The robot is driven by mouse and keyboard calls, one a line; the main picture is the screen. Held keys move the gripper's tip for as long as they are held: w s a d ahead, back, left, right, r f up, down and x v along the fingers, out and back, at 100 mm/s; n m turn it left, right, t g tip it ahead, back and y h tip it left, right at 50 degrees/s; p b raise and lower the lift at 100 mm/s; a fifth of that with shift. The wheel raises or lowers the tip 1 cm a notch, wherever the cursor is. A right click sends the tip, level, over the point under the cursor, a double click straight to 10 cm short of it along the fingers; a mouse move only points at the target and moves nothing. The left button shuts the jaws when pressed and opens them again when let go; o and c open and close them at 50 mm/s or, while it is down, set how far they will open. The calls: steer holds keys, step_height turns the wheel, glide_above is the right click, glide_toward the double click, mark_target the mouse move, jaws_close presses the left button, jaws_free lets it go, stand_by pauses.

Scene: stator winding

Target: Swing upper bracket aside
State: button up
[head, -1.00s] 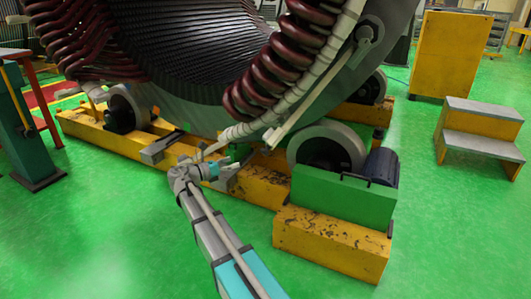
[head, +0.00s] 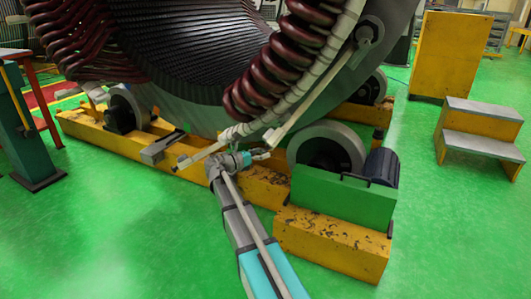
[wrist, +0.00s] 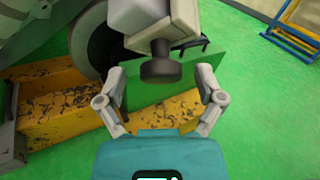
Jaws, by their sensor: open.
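A pale bar that looks like the upper bracket (head: 303,99) slopes down and left from a pivot on the stator's grey end ring. Its lower end is near my gripper (head: 262,154) in the head view. In the wrist view a pale block with a dark round knob (wrist: 160,68), apparently the bracket's end, is between the spread fingers of my gripper (wrist: 160,80). The fingers are open, one on each side, with gaps to the knob. A second pale bar (head: 200,153) sticks out to the left, just above my wrist.
The stator's dark red coils (head: 285,62) hang above. A grey roller (head: 327,147) and green motor mount (head: 340,197) stand on the yellow base (head: 330,240) to the right. Green floor is clear at the front left. A yellow step (head: 480,130) is far right.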

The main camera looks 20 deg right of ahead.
steer(key=shift+d, duration=0.45)
steer(key=shift+c, duration=0.3)
steer(key=shift+w, duration=0.1)
jaws_close()
steer(key=shift+r, duration=0.1)
